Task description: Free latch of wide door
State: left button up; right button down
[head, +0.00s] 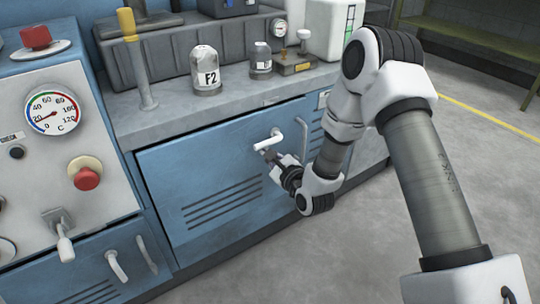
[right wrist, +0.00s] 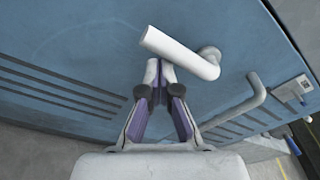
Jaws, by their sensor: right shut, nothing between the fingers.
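The wide blue door (head: 215,165) closes the cabinet front under the grey worktop. Its latch is a white lever handle (head: 268,142) near the door's upper right, lying roughly level with a slight tilt. The lever also shows in the right wrist view (right wrist: 178,50), bent at its pivot on the right. My right gripper (head: 274,161) is just below the lever. In the right wrist view its fingertips (right wrist: 160,72) are together and empty, close under the lever; I cannot tell whether they touch it. My left gripper is out of view.
A fixed pale grab bar (head: 301,134) stands right of the lever. A jar marked F2 (head: 207,72), a smaller jar (head: 261,60) and a metal post (head: 138,60) stand on the worktop. A gauge panel (head: 55,130) is at left. The floor at right is clear.

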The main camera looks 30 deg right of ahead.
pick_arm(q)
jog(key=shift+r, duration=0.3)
pick_arm(e)
jog(key=shift+w+a+r, duration=0.1)
jog(key=shift+r, duration=0.3)
